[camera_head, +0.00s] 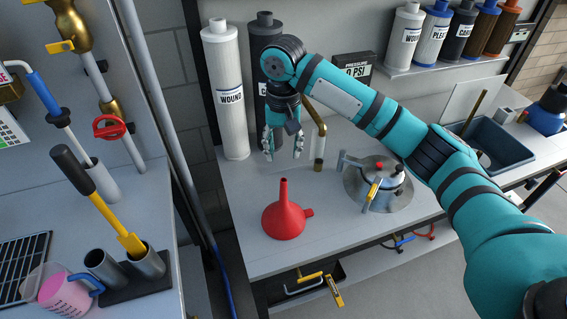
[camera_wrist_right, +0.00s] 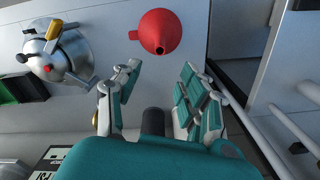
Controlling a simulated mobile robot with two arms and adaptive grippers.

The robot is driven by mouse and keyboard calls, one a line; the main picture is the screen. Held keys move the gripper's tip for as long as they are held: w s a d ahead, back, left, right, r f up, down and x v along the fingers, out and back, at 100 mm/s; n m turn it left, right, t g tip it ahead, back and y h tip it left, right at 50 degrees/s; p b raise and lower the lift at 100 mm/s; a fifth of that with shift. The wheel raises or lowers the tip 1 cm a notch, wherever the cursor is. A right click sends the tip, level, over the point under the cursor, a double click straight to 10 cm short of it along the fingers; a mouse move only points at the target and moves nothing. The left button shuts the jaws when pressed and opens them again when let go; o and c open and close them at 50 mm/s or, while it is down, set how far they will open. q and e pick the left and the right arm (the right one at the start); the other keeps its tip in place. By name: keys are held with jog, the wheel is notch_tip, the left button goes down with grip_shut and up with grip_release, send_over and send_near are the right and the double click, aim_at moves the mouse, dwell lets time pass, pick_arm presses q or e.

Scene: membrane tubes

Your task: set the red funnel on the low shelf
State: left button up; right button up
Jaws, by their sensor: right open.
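The red funnel (camera_head: 284,218) stands spout up on the grey bench near its front left edge. It also shows in the right wrist view (camera_wrist_right: 160,32), beyond my fingertips. My right gripper (camera_head: 284,150) is open and empty, above and behind the funnel and apart from it. In the right wrist view its two fingers (camera_wrist_right: 158,82) are spread wide. A low shelf (camera_head: 270,292) shows in part under the bench front. I cannot tell if it is the task's shelf. My left gripper does not show.
A metal pressure vessel (camera_head: 375,184) stands right of the funnel. Tall white (camera_head: 225,90) and dark cartridges stand behind my right gripper. A grey post (camera_head: 165,120) rises left of the bench. A pink-filled jug (camera_head: 62,294) and tube holder are on the left bench.

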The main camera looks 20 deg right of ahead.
jog(key=shift+o, duration=0.2)
jog(key=shift+a, duration=0.3)
jog(key=a+f+n+t+y+p, duration=0.15)
jog(key=a+f+n+y, duration=0.3)
jog(key=a, duration=0.65)
jog(key=a+f+n+t+y, duration=0.25)
jog(key=a+f+y, duration=0.35)
jog(key=a, duration=0.5)
jog(key=m+t+h+p, duration=0.3)
jog(key=m+t+h, duration=0.3)
jog(key=t+h, duration=0.85)
send_near(283, 199)
jog(key=shift+g+h, duration=0.65)
jog(key=shift+h, duration=0.15)
jog(key=b+x, duration=0.1)
jog(key=x, duration=0.1)
jog(key=b+x, duration=0.1)
jog(key=x, duration=0.1)
jog(key=r+b+x, duration=0.1)
jog(key=x, duration=0.1)
jog(key=shift+w+a+b, duration=0.25)
jog(key=shift+a+b, duration=0.1)
jog(key=shift+b, duration=0.05)
jog(key=b+x, duration=0.2)
jog(key=x, duration=0.2)
jog(key=shift+w+f+b, duration=0.2)
jog(key=shift+b, duration=0.2)
jog(key=shift+w+d, duration=0.1)
jog(key=shift+w, duration=0.35)
jog(key=shift+r, duration=0.1)
